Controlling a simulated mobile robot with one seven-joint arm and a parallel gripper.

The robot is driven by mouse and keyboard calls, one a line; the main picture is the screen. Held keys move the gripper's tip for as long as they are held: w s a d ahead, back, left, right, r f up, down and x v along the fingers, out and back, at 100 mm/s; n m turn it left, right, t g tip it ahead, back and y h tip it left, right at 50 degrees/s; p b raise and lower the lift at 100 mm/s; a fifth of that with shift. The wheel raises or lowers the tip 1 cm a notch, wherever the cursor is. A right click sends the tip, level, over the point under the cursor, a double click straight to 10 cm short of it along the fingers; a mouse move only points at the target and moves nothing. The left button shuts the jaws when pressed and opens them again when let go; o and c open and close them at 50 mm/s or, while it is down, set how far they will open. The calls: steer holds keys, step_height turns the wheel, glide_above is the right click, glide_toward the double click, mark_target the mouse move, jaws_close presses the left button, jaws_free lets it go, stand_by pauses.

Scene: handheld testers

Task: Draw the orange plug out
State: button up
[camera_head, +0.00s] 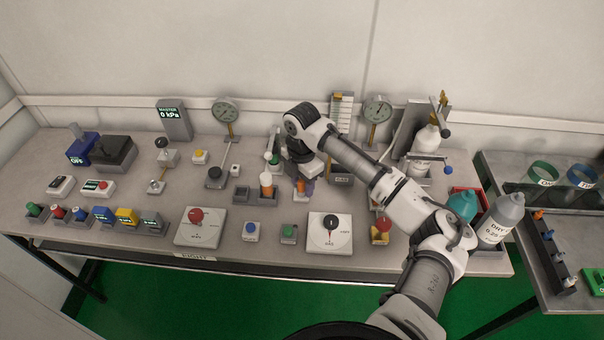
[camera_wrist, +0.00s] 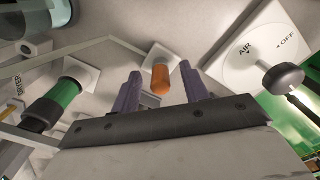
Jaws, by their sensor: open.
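The orange plug (camera_wrist: 160,80) stands in a small white square block (camera_wrist: 158,58) in the wrist view. My gripper (camera_wrist: 160,74) has its two purple fingers apart, one on each side of the plug, with visible gaps in the picture. The plug's lower end is hidden in the block. In the head view my gripper (camera_head: 302,188) is low over the bench, and my wrist hides most of the plug there. I cannot tell how far down along the plug the fingertips reach.
A white dial plate with a black knob (camera_head: 330,232) is in front of my gripper. An orange-topped bottle (camera_head: 266,185) in a grey holder stands close on the left. A green-and-black cylinder (camera_wrist: 55,103) shows left in the wrist view. Gauges (camera_head: 226,111) line the back.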

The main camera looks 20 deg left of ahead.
mark_target(302, 181)
steer(key=shift+c, duration=0.5)
jaws_close()
steer(key=c, duration=0.7)
jaws_free()
jaws_close()
steer(key=shift+r, duration=0.1)
steer(key=shift+r+p, duration=1.95)
steer(key=shift+r, duration=0.5)
